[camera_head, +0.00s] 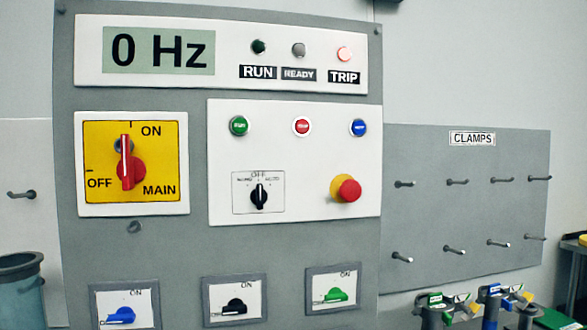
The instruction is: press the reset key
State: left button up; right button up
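The blue button (359,128), whose small label is too blurred to read surely, is at the right of a row of three on the white control plate (300,205). A red button (301,127) is in the middle and a green button (239,126) at the left. Nothing covers the blue button. Above, the display (159,50) reads 0 Hz. The TRIP lamp (344,54) glows pale red; the RUN lamp (258,47) is dark green and the READY lamp (298,50) grey. Neither of my grippers is in view.
A red mushroom knob (348,190) sticks out below the blue button. A black selector (260,196) and the red MAIN switch (127,163) sit to the left. A pegged CLAMPS board (470,270) is at right, above several coloured clamps (492,292). A bin (20,285) stands at lower left.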

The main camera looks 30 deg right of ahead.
aim_at(358, 127)
jog(key=z, duration=1.35)
